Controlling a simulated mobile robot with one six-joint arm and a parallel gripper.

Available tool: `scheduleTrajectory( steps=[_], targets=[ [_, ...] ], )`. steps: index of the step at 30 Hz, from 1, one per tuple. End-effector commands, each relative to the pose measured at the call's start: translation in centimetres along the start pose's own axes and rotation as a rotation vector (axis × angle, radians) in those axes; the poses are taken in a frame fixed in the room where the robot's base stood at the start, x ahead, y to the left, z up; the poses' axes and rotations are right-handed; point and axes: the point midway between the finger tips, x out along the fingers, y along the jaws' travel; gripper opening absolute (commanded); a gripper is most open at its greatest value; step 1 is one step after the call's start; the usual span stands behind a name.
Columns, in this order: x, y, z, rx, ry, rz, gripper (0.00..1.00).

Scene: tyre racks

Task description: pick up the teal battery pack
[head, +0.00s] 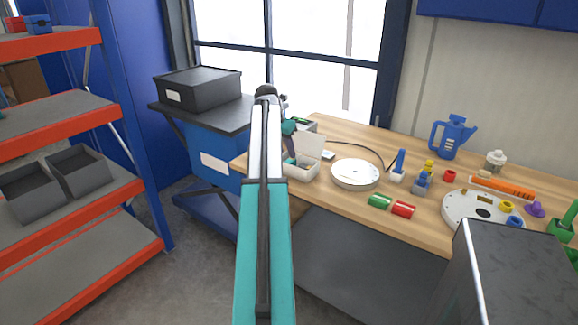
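My teal and silver arm runs up the middle of the head view, and its dark wrist bends down over the back left of the workbench. My gripper (291,147) is small and partly hidden by the arm, just above an open white box (302,172). I cannot see whether its fingers are apart or hold anything. A small teal patch (290,161) shows at the box's left side, beside the gripper; it may be the teal battery pack, but it is too small to be sure.
The wooden workbench (330,200) holds a white disc (355,174), green (380,202) and red (403,209) cylinders, a blue jug (452,137) and an orange tool (502,187). A black lidded bin (198,88) stands left of it. Orange-edged shelves (75,125) are far left.

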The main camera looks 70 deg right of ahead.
Motion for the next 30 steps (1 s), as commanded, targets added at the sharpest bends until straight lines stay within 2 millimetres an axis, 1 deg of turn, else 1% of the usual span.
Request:
scheduleTrajectory(
  steps=[8, 11, 21, 25, 30],
  targets=[
    [0.2, 0.0, 0.0, 0.000, 0.000, 0.000, 0.34],
    [0.8, 0.0, 0.1, 0.000, 0.001, -0.001, 0.34],
    [4.4, 0.1, 0.2, 0.000, 0.001, -0.001, 0.34],
    [5.0, 0.1, 0.2, 0.000, 0.000, 0.000, 0.34],
    [5.1, 0.1, 0.2, 0.000, -0.001, 0.000, 0.34]
  ],
)
